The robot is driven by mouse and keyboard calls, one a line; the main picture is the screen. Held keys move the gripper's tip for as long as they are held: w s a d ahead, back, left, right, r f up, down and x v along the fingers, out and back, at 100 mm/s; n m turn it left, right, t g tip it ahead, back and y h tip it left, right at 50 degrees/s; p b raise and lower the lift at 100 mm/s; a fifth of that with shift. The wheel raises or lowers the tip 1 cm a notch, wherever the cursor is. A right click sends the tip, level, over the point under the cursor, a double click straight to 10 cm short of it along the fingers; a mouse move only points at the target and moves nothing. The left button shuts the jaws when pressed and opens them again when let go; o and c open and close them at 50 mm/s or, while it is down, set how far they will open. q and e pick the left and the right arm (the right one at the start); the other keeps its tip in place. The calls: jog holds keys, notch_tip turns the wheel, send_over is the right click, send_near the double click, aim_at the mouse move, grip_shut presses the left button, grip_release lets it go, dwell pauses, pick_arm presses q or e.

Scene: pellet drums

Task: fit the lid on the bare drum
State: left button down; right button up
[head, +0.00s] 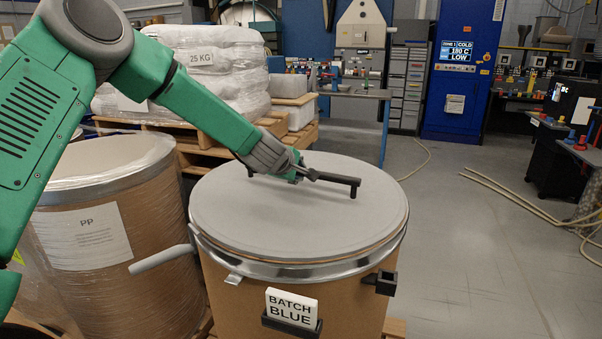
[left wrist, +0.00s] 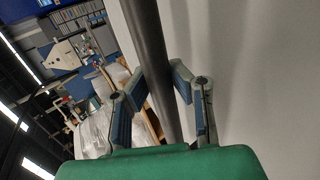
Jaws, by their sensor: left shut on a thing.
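The grey round lid (head: 260,222) lies over the top of the brown drum (head: 240,300) labelled BATCH BLUE. A thin brown edge shows under the lid's front, inside the metal ring (head: 300,271); I cannot tell whether the lid is fully seated. My left gripper (head: 303,176) is shut on the lid's black bar handle (head: 335,180). In the left wrist view the dark handle (left wrist: 150,50) runs between the two fingers (left wrist: 172,90). The ring's grey lever (head: 162,260) sticks out to the left. My right gripper is in neither view.
A wrapped drum marked PP (head: 110,225) stands close on the left. Wrapped sacks (head: 205,75) on a pallet (head: 240,132) are behind. A black bracket (head: 384,282) juts from the drum's right side. The floor (head: 470,250) to the right is mostly clear, with hoses (head: 530,208) across it.

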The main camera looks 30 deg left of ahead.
pick_arm(q)
jog(key=shift+r, duration=0.1)
dwell(0.3)
jog(key=c, duration=1.4)
grip_release()
jog(key=shift+d, duration=0.1)
jog(key=shift+s, duration=0.1)
jog(key=o, duration=0.5)
jog(key=shift+f, duration=0.25)
